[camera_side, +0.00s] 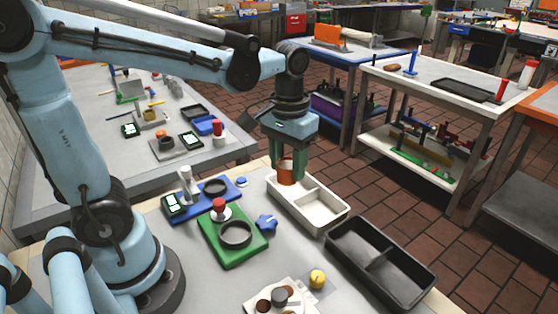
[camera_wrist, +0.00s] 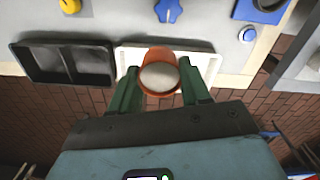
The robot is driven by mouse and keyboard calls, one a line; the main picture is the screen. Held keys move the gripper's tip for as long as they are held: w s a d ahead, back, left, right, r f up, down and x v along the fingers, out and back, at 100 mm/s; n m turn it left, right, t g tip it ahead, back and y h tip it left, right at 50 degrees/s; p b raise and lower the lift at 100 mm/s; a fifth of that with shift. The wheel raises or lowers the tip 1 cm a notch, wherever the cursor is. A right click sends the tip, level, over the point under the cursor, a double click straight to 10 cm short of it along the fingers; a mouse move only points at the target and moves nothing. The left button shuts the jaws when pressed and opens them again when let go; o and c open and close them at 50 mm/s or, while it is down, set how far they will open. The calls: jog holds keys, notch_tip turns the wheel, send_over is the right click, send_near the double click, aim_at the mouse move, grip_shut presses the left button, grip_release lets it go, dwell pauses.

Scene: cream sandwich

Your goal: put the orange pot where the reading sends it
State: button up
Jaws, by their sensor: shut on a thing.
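The orange pot (camera_side: 286,176) is between the green fingers of my gripper (camera_side: 287,168), upright, at the back compartment of the white two-part tray (camera_side: 323,225). I cannot tell whether the pot touches the tray floor. In the wrist view the pot (camera_wrist: 159,57) has a pale round inside, and my gripper (camera_wrist: 160,88) has a finger on each side of it. The front compartment of the white tray looks empty. A blue device (camera_side: 205,199) carries a small display (camera_side: 173,205), a white post and a dark ring; its reading is too small to read.
A black two-part tray (camera_side: 380,262) stands right of the white tray, empty. A green device (camera_side: 233,246) with a dark ring and red-topped post, a blue star knob (camera_side: 265,223) and a yellow knob (camera_side: 317,279) lie nearby. A white plate device (camera_side: 272,302) stands at the front.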

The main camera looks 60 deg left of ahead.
jog(key=w+d, duration=0.3)
send_over(292, 192)
notch_tip(292, 192, down, 8)
jog(key=shift+d+r, duration=0.1)
jog(key=shift+f, duration=2)
jog(key=shift+f, duration=0.2)
jog(key=o, duration=0.8)
jog(key=shift+r, duration=0.15)
